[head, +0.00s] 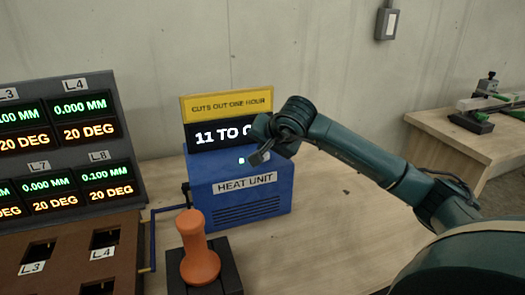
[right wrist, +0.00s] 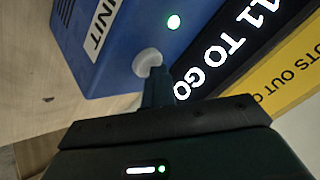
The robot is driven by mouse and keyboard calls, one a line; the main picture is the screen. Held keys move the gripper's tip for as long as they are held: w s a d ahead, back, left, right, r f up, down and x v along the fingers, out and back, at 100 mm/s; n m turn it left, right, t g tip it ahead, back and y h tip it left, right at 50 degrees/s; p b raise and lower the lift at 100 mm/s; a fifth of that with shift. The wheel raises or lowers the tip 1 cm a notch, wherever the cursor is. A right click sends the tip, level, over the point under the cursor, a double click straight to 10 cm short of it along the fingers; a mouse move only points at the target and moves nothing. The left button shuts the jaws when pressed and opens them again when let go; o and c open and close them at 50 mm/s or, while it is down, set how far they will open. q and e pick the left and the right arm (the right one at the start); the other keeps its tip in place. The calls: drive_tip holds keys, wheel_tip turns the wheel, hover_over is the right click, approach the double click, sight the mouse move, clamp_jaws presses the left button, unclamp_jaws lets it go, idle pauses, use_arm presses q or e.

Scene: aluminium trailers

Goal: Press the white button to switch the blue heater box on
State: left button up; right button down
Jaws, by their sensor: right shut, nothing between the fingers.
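The blue heater box (head: 240,195), labelled HEAT UNIT, stands on the table against the wall. A small lamp (head: 241,160) on it glows; in the right wrist view the lamp (right wrist: 173,22) looks pale green. The white button (right wrist: 147,62) is a round knob beside the lamp, hidden behind my gripper in the head view. My right gripper (head: 259,157) is shut and empty at the box's upper front. In the right wrist view its fingertips (right wrist: 157,82) are right at the button; I cannot tell whether they touch it. My left gripper is not in view.
A black display (head: 215,134) reading "11 TO GO" and a yellow sign (head: 228,104) stand above the box. An orange handle (head: 198,250) on a black base stands in front. A readout panel (head: 62,150) is at left. The table right of the box is mostly clear.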

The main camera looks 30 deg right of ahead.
sight(264, 156)
idle(0.3)
drive_tip(key=shift+r+p, duration=2.05)
drive_tip(key=shift+r, duration=1.1)
drive_tip(key=shift+s+f, duration=0.1)
